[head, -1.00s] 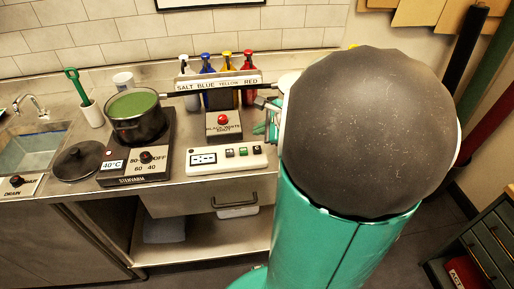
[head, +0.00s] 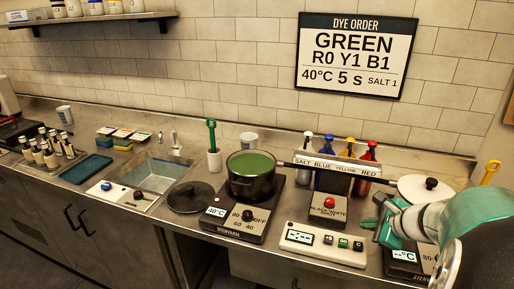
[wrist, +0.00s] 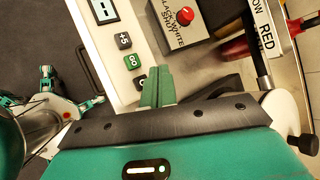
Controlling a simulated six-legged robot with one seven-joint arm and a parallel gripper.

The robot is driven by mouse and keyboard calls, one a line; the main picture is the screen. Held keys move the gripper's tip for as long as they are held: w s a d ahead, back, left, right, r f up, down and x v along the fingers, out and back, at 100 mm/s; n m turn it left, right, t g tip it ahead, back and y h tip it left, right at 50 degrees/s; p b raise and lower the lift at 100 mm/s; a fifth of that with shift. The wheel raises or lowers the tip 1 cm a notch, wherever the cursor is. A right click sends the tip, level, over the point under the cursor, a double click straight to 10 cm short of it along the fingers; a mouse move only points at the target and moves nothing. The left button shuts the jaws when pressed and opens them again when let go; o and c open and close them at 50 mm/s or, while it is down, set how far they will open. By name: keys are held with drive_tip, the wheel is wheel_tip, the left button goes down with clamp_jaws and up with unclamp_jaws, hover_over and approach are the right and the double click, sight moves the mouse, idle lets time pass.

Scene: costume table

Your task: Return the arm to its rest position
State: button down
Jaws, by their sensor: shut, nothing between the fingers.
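My gripper (head: 376,222) is at the right of the head view, with my arm reaching in from the right edge. It is above the worktop, between the white control panel (head: 320,243) and the right-hand hot plate (head: 405,258), which it partly hides. In the wrist view, the green fingers of my gripper (wrist: 157,86) are together and empty. They show beside the panel and its "+5" button. I cannot tell how high the fingers are above the worktop.
A pot (head: 252,177) of green liquid stands on the left hot plate (head: 237,222), its handle reaching right. Several bottles (head: 367,165) stand behind the salt-and-colours rack. A white lid (head: 424,189) is behind my gripper.

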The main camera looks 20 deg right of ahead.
drive_tip(key=s+a+r+n+g, duration=0.1)
drive_tip(key=s+a+r+n, duration=0.1)
drive_tip(key=a+n, duration=0.6)
drive_tip(key=s+a+r+n+g, duration=0.1)
drive_tip(key=s+a+n, duration=0.3)
drive_tip(key=a+n, duration=0.5)
drive_tip(key=s+a+r+n+g+h, duration=0.1)
drive_tip(key=s+a+r+n, duration=0.2)
drive_tip(key=a+n, duration=0.5)
drive_tip(key=shift+s+a+r+n+g, duration=0.3)
drive_tip(key=shift+a+r, duration=0.25)
drive_tip(key=shift+a, duration=0.6)
